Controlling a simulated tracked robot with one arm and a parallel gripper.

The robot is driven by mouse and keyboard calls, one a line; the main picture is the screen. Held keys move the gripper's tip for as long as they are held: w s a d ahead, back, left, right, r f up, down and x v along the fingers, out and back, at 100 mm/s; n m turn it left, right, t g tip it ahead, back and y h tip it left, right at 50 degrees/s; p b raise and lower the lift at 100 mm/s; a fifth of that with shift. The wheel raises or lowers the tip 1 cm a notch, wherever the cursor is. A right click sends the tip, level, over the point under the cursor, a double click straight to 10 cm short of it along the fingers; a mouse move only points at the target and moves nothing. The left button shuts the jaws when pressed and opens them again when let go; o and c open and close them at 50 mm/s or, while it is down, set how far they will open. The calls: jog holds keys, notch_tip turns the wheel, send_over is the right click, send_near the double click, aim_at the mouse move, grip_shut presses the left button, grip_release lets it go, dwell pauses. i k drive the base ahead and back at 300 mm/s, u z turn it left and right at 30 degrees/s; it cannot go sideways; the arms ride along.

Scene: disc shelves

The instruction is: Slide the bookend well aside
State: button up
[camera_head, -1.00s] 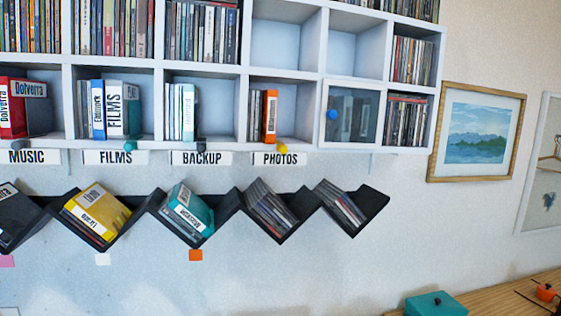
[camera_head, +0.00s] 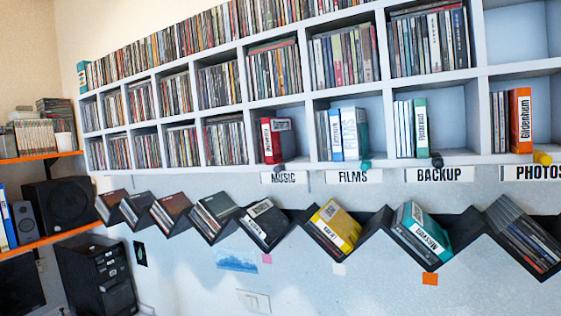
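No part of my gripper shows in this view. Labelled cubbies of the white wall shelf (camera_head: 300,165) hold upright cases with a small coloured knob-like piece at the front edge of each. These pieces are dark under MUSIC (camera_head: 278,167), teal under FILMS (camera_head: 366,163), black under BACKUP (camera_head: 437,159) and yellow under PHOTOS (camera_head: 542,157). They may belong to bookends, but I cannot tell which is the bookend meant. The cases include a red one (camera_head: 270,141), white and blue ones (camera_head: 336,134), a green one (camera_head: 420,127) and an orange one (camera_head: 520,119).
A black zigzag rack (camera_head: 376,228) below holds tilted cases, among them a yellow one (camera_head: 335,227) and a teal one (camera_head: 421,232). Speakers (camera_head: 58,205) and orange shelves (camera_head: 40,242) stand at the left. The BACKUP cubby has free room at right.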

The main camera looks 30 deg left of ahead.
aim_at(288, 138)
jog(key=u, duration=0.95)
jog(key=i, duration=0.8)
jog(key=z, duration=1.35)
